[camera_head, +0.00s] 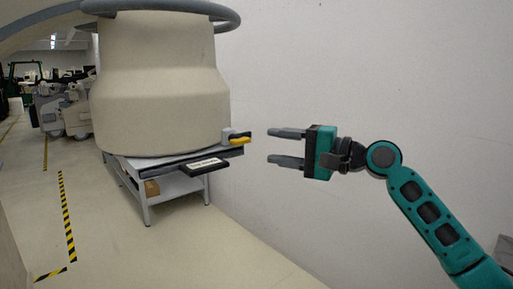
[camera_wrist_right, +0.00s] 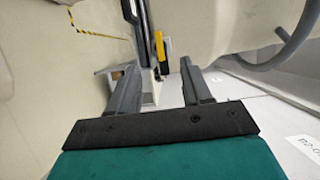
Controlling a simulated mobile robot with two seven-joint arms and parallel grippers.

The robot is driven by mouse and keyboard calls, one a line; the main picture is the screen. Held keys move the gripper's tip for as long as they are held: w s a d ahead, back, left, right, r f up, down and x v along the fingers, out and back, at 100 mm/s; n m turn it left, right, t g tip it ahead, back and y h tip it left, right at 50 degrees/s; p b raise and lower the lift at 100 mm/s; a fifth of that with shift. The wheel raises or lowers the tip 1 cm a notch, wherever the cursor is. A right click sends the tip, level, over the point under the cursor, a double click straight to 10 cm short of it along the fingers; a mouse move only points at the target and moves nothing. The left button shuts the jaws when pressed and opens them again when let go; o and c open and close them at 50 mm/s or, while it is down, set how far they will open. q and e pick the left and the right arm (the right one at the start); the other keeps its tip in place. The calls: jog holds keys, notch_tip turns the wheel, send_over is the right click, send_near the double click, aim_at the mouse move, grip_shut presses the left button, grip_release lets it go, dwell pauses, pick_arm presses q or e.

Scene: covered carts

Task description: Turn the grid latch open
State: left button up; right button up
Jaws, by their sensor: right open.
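The grid latch (camera_head: 238,138), with a yellow and black handle on a grey mount, sits at the right end of the cart's top edge, below the beige cover. In the right wrist view the yellow latch handle (camera_wrist_right: 159,46) shows beyond the fingertips, roughly between them. My right gripper (camera_head: 269,146) is open and empty, a short gap to the right of the latch, with its fingers pointing left at it. The open fingers also show in the right wrist view (camera_wrist_right: 157,68). My left gripper is not in view.
The beige cover (camera_head: 160,95) with a grey ring (camera_head: 222,15) stands on a grey cart (camera_head: 180,185). A black label plate (camera_head: 204,166) juts from the cart's front edge. A white wall (camera_head: 310,70) is behind my right arm. Floor in front is clear.

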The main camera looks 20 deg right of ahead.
jog(key=shift+v, duration=1.75)
